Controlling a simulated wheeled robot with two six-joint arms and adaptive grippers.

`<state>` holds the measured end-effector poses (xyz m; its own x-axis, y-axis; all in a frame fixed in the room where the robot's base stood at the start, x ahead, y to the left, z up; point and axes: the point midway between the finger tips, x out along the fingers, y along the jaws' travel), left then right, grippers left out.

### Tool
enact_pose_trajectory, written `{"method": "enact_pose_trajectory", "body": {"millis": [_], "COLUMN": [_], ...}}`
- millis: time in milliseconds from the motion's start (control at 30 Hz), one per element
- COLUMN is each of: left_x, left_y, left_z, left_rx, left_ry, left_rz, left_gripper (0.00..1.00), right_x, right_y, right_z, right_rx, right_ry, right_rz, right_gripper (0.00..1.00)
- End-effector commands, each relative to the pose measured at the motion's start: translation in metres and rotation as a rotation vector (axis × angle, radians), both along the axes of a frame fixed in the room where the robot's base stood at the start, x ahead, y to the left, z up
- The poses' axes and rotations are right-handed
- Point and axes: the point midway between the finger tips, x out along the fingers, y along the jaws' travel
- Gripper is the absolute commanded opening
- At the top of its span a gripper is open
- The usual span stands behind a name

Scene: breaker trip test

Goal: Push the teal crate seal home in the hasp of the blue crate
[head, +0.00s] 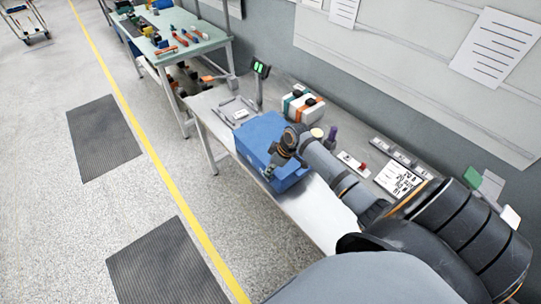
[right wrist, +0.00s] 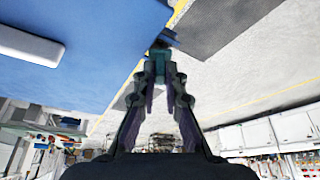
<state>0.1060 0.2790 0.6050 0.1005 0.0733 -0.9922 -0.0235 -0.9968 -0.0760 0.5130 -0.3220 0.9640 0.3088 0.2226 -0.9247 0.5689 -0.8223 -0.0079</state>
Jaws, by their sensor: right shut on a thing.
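The blue crate (head: 258,132) stands on the grey bench, and its side fills the upper left of the right wrist view (right wrist: 90,75). My right gripper (head: 269,173) is at the crate's front side. In the right wrist view my right gripper (right wrist: 160,72) is shut on the teal crate seal (right wrist: 160,54), whose tip points toward the crate's edge. A small dark part, perhaps the hasp (right wrist: 166,37), shows just beyond the seal. I cannot tell whether the seal touches it or sits in it. My left gripper is not in view.
On the bench behind the crate are a white case with coloured bands (head: 302,107), a purple bottle (head: 332,133) and a panel with a red button (head: 362,166). A green-lit display (head: 260,68) stands at the back. Floor in front is clear, with dark mats (head: 103,138).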

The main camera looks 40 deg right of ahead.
Motion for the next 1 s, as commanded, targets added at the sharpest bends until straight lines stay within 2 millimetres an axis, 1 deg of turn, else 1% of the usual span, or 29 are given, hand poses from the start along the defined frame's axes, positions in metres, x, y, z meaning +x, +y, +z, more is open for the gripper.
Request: {"method": "enact_pose_trajectory", "body": {"millis": [300, 767, 1000], "left_x": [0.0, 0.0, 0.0], "left_y": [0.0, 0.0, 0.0], "left_z": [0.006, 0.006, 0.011], "left_rx": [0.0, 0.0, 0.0], "left_ry": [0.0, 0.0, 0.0], "left_rz": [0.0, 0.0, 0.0], "left_gripper": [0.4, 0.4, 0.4], "right_x": [-0.001, -0.001, -0.001], "right_y": [0.001, 0.001, 0.001], "right_z": [0.001, 0.0, 0.002], "right_rx": [0.001, 0.0, 0.001], "right_ry": [0.001, 0.0, -0.001], "right_rz": [0.0, 0.0, 0.0], "right_gripper": [0.0, 0.0, 0.0]}}
